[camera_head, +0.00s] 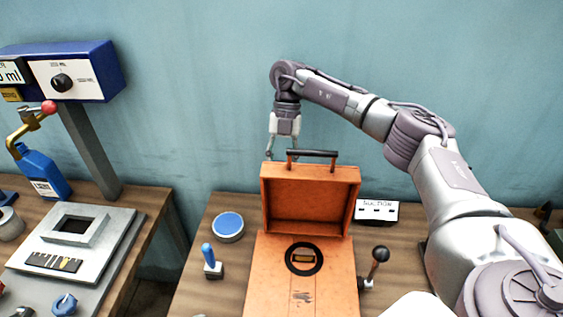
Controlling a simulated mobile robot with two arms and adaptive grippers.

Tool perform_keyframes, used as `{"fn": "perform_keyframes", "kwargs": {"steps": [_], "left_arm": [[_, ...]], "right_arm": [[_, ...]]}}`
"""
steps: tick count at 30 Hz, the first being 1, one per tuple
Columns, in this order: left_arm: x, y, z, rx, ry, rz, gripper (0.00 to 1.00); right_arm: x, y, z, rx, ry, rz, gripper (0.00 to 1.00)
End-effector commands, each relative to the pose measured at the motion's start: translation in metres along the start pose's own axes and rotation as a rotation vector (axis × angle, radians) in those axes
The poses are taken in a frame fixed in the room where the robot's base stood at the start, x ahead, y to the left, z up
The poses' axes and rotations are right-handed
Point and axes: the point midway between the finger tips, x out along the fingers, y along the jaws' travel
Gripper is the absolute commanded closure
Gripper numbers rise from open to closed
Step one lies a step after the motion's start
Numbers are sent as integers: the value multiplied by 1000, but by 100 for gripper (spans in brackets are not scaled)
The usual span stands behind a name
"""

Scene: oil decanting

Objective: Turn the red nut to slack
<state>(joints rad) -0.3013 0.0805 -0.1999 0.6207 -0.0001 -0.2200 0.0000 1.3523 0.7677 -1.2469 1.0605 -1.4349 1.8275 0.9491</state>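I cannot make out a red nut for certain. A small red piece (2,287) shows at the left edge, cut off by the frame. A red ball knob (48,106) sits on the brass tap at the upper left. A blue knob-like piece (65,303) stands at the bottom left. My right gripper (282,152) points down just behind the raised lid of the orange case, near its black handle. Its fingers look apart with nothing between them. My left gripper is not in view.
The open orange case (262,283) stands on the wooden table (190,283). Around it are a round blue-topped tin (229,226), a blue-handled lever (208,256), a black-knobbed lever (378,256) and a white labelled box (377,212). A gap separates the left bench (148,205).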

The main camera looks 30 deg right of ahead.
Motion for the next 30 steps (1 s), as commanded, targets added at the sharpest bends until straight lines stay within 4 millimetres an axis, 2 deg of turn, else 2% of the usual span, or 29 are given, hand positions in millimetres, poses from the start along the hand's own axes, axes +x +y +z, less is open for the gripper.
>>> {"fn": "perform_keyframes", "kwargs": {"steps": [11, 30], "left_arm": [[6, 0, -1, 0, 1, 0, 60], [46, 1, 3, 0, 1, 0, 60]], "right_arm": [[2, -2, 1, -24, -1, 54, 92], [5, -6, 3, -206, -1, 450, 92]]}}
